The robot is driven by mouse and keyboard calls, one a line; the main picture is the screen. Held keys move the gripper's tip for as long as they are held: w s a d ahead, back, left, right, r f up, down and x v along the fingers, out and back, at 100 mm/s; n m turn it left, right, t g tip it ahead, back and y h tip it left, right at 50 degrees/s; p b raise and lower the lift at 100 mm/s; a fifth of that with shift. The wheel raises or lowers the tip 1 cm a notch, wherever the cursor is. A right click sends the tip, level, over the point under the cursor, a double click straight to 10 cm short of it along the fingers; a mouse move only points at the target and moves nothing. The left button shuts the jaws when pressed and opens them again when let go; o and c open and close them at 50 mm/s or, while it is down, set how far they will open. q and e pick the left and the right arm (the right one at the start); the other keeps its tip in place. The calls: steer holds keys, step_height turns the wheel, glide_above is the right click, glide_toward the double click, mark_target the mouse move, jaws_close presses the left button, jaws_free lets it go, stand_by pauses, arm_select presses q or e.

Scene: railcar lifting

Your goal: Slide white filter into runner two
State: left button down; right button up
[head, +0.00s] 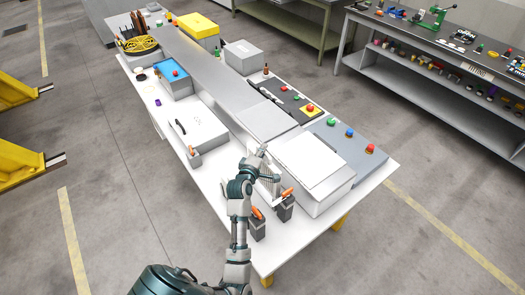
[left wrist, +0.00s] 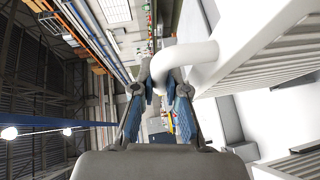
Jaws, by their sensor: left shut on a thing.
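My left gripper (head: 261,156) is over the front part of the white table, at the left side of a large white box (head: 312,165). The white filter (head: 266,183) has a ribbed body, and the arm partly covers it in the head view. In the left wrist view, the gripper (left wrist: 170,78) is shut on the filter's curved white handle (left wrist: 188,58). The ribbed filter body (left wrist: 262,65) extends to the right there. I cannot make out which part is runner two. My right gripper is not in view.
Two dark blocks with orange handles (head: 257,223) stand near the table's front edge. A flat white case (head: 198,132) and blue box (head: 174,82) lie on the left. A grey panel with coloured buttons (head: 345,144) is on the right. The front right table corner is clear.

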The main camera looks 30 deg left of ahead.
arm_select(q)
steer(key=shift+r, duration=0.1)
steer(key=shift+p, duration=0.4)
step_height(320, 180, down, 9)
steer(key=b, duration=0.4)
steer(key=shift+b, duration=0.4)
stand_by(2.5)
steer(key=c, duration=1.1)
jaws_free()
steer(key=shift+r, duration=0.15)
steer(key=v, duration=1.2)
